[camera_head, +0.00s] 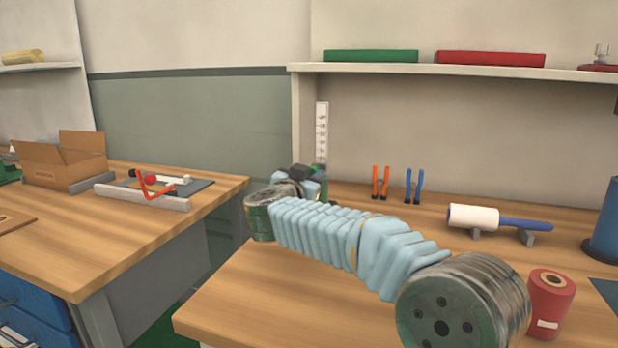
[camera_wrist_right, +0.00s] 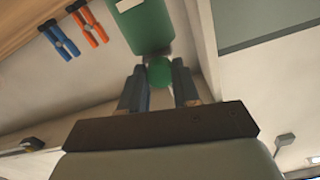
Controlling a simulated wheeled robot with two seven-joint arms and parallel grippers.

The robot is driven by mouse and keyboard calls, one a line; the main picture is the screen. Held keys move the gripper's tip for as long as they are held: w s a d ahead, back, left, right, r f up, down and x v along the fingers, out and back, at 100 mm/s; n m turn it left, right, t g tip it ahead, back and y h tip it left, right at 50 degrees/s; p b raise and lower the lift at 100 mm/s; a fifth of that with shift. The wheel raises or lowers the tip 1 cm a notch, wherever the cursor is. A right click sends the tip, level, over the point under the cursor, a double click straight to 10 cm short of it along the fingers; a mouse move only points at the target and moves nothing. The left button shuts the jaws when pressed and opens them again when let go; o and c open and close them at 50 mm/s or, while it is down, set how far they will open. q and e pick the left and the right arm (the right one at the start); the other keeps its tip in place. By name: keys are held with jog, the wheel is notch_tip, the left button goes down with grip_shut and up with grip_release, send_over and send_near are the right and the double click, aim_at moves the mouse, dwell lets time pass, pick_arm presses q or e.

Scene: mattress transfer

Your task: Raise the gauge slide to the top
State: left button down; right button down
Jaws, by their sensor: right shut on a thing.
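The gauge's white strip (camera_head: 322,130) with dark marks stands upright at the left end of the shelf unit, behind my right gripper. A small green part (camera_head: 321,174) shows at its lower end, partly hidden by the gripper. My right gripper (camera_head: 312,172) is at this low part of the gauge. In the right wrist view, its two dark fingers (camera_wrist_right: 160,86) are shut on a round green knob (camera_wrist_right: 159,71). A larger green body (camera_wrist_right: 150,25) with a white label lies just beyond the knob. My left gripper is not in view.
Orange pliers (camera_head: 380,183) and blue pliers (camera_head: 414,187) stand right of the gauge. A lint roller (camera_head: 474,217) and a red spool (camera_head: 550,300) are further right. The shelf (camera_head: 430,70) runs above. A left table (camera_head: 120,235) holds a cardboard box (camera_head: 62,165).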

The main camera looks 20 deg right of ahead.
notch_tip(320, 180, up, 13)
jog(key=shift+f, duration=0.15)
jog(key=c, duration=0.8)
grip_release()
jog(key=shift+s+f, duration=0.1)
jog(key=b+v, duration=0.2)
jog(key=v, duration=1.1)
jog(key=shift+s+a, duration=0.25)
